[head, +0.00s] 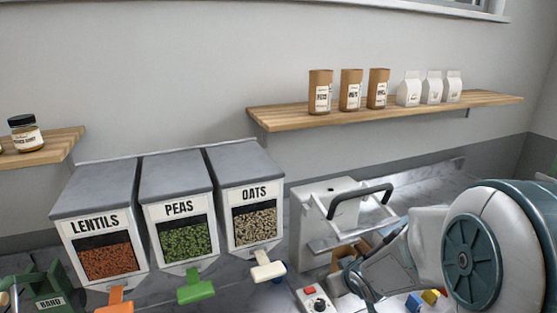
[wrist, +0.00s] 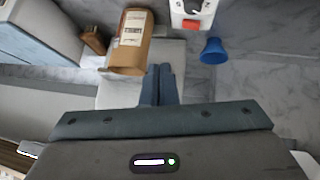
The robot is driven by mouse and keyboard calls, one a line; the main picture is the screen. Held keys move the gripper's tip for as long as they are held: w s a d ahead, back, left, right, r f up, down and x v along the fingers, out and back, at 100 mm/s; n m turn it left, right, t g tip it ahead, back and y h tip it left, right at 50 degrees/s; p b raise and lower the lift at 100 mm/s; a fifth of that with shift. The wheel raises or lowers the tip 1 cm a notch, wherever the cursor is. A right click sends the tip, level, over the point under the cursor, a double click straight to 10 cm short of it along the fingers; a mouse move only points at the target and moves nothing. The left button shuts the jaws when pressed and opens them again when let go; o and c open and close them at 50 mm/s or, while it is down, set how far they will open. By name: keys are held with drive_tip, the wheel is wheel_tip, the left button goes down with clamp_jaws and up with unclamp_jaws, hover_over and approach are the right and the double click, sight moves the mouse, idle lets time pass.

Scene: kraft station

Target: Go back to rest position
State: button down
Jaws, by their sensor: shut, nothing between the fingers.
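My gripper (wrist: 160,72) shows in the wrist view with its two dark fingers together and nothing between them. A brown paper bag (wrist: 128,55) with a pale label lies just beyond the fingertips, slightly to the left; I cannot tell whether the fingers touch it. In the head view my arm comes in from the right, in front of the white machine with a dark handle (head: 330,205). The fingertips are not clear in the head view.
Dispensers for lentils (head: 106,255), peas (head: 180,235) and oats (head: 254,218) stand at left and middle. A wooden shelf (head: 290,118) holds brown bags and white cartons. A small box with a red button (head: 314,299) and a blue cone-shaped thing (wrist: 213,52) are near my gripper.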

drive_tip(key=s+a+r+m+g+b, duration=0.1)
drive_tip(key=s+r+m+g, duration=0.1)
drive_tip(key=s, duration=0.8)
drive_tip(key=s+a+r+m+g+b, duration=0.2)
drive_tip(key=s+r, duration=0.3)
drive_tip(key=s, duration=0.5)
